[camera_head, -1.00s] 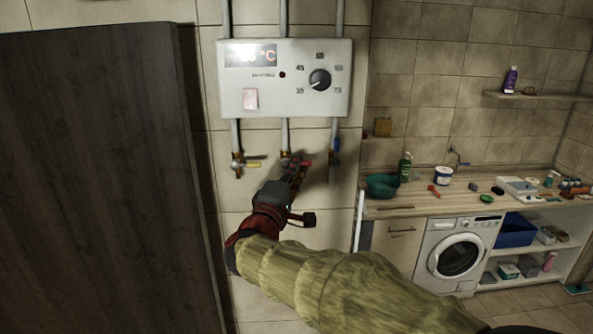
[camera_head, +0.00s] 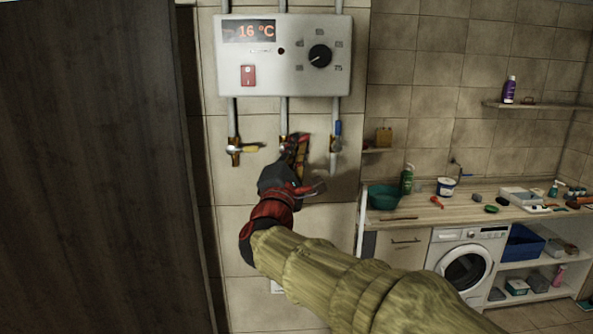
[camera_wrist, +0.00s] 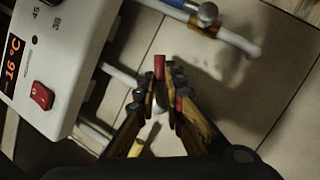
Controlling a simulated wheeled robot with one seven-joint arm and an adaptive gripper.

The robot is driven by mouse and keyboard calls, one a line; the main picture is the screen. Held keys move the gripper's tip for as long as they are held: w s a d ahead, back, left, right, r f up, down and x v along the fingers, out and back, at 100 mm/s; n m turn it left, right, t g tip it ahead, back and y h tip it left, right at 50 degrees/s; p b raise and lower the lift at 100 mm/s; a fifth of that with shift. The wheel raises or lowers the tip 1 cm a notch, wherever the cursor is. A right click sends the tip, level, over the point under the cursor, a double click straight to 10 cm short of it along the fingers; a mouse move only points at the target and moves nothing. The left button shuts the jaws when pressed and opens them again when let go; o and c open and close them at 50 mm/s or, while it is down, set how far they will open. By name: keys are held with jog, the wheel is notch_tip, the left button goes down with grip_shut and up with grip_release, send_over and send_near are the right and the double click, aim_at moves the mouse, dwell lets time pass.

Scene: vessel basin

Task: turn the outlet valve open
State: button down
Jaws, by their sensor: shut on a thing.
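A white boiler box (camera_head: 284,85) hangs on the tiled wall, with several pipes and small valves below it. The left valve has a yellow handle (camera_head: 247,149), which points right and also shows in the wrist view (camera_wrist: 137,148). The right valve has a blue handle (camera_head: 338,129). My gripper (camera_head: 297,147) is at the middle valve and hides most of it in the head view. In the wrist view my gripper (camera_wrist: 163,82) is shut on a red handle (camera_wrist: 159,66), whose end shows between the fingertips.
The boiler has a display (camera_head: 250,31) reading 16 °C, a red switch (camera_head: 248,75) and a black dial (camera_head: 320,55). A tall dark panel (camera_head: 90,170) fills the left. A cluttered counter (camera_head: 420,210) with a washing machine (camera_head: 466,266) stands at the right.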

jog(key=n+y+b, duration=0.3)
jog(key=n+b, duration=0.3)
jog(key=a+r+n+y+b, duration=0.1)
jog(key=n+y+b, duration=0.2)
jog(key=n+b, duration=0.3)
jog(key=a+n+y+b, duration=0.1)
jog(key=n+y+b, duration=0.2)
jog(key=n+b, duration=0.3)
jog(key=shift+r+t+y+b, duration=0.2)
jog(key=shift+t+y+b, duration=0.1)
jog(key=shift+t+y, duration=0.1)
jog(key=shift+a+n, duration=0.1)
jog(key=shift+n, duration=0.2)
jog(key=c, duration=1.9)
grip_release()
jog(key=shift+a, duration=0.1)
jog(key=shift+s+f, duration=0.1)
jog(key=shift+s, duration=0.45)
jog(key=v, duration=1.1)
